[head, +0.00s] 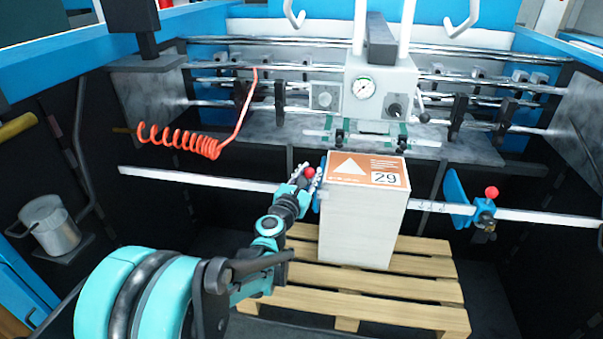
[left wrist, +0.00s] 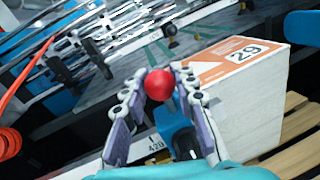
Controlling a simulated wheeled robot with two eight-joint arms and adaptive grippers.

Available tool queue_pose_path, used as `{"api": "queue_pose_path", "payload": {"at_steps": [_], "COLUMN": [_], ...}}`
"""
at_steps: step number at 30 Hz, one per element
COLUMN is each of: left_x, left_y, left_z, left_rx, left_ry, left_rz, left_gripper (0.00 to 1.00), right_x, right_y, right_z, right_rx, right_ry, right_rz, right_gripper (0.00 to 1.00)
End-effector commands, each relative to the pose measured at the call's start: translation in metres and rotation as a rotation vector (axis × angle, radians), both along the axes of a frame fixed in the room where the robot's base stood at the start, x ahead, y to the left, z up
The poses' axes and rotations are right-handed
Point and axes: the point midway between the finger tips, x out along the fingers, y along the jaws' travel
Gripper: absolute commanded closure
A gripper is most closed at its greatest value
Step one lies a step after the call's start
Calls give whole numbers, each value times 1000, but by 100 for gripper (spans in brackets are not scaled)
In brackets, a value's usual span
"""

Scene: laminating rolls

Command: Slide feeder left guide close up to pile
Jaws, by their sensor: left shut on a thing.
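The pile (head: 352,222) is a tall white stack with an orange and white top sheet marked 29, standing on a wooden pallet. It also shows in the left wrist view (left wrist: 262,100). My left gripper (head: 306,175) is shut on the red knob (left wrist: 159,84) of the blue left guide (left wrist: 178,128). The guide sits on the white scale bar, right beside the pile's left side. The gripper hides much of the guide in the head view, so I cannot tell whether it touches the pile. My right gripper is not in view.
The white scale bar (head: 200,179) runs across behind the pile. A blue right guide (head: 457,200) with a red knob stands on it, apart from the pile. The pallet (head: 350,300) lies below. A red coiled hose (head: 180,138) hangs at upper left, and a metal cup (head: 50,226) is at far left.

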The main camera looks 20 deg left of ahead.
Motion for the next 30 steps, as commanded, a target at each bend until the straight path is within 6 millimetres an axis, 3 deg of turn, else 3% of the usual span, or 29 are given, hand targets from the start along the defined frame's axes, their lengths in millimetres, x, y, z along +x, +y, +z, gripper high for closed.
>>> {"api": "queue_pose_path", "payload": {"at_steps": [6, 7, 9, 20, 23, 30], "left_x": [0, 0, 0, -5, -18, -71], "left_y": [0, 0, 0, 0, 0, -2], "left_z": [0, 0, 0, 0, 0, 0], "left_rx": [-1, -1, -1, -1, -1, -1], "left_ry": [0, 0, 0, 0, 0, 0], "left_rz": [-1, -1, -1, 0, 1, 1], "left_gripper": [100, 66, 51, 51, 51, 51], "right_x": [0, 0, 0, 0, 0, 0], "right_y": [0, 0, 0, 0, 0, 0], "right_z": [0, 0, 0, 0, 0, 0], "right_rx": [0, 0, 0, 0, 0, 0], "right_ry": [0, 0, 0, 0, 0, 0], "right_rz": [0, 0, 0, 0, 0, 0], "right_gripper": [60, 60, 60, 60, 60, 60]}}
